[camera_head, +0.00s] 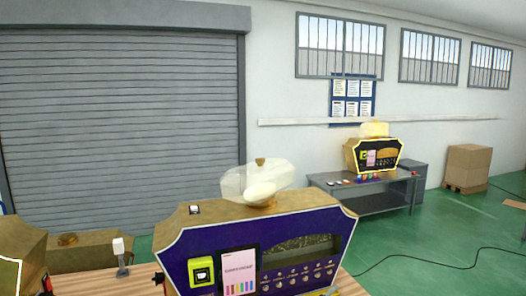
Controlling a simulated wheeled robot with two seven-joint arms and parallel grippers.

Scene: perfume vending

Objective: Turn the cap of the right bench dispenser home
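A dispenser with a dark purple front (290,240) and gold casing stands close to me on a wooden bench. On its top sits a clear faceted bottle (236,182) with a small gold-brown cap (260,162) at its upper edge and a pale oval part. From here I cannot tell how far the cap is turned. A similar gold dispenser (352,157) stands on a grey table at the back right, with a pale, blurred top (375,129). Neither of my grippers shows in this view.
Parts of another gold casing (22,255) stand at the left edge. A small white-topped post (119,247) rises from the wooden bench (115,282). The grey table (376,202) holds small coloured items. Cartons (467,167) and a black cable (440,263) are on the green floor.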

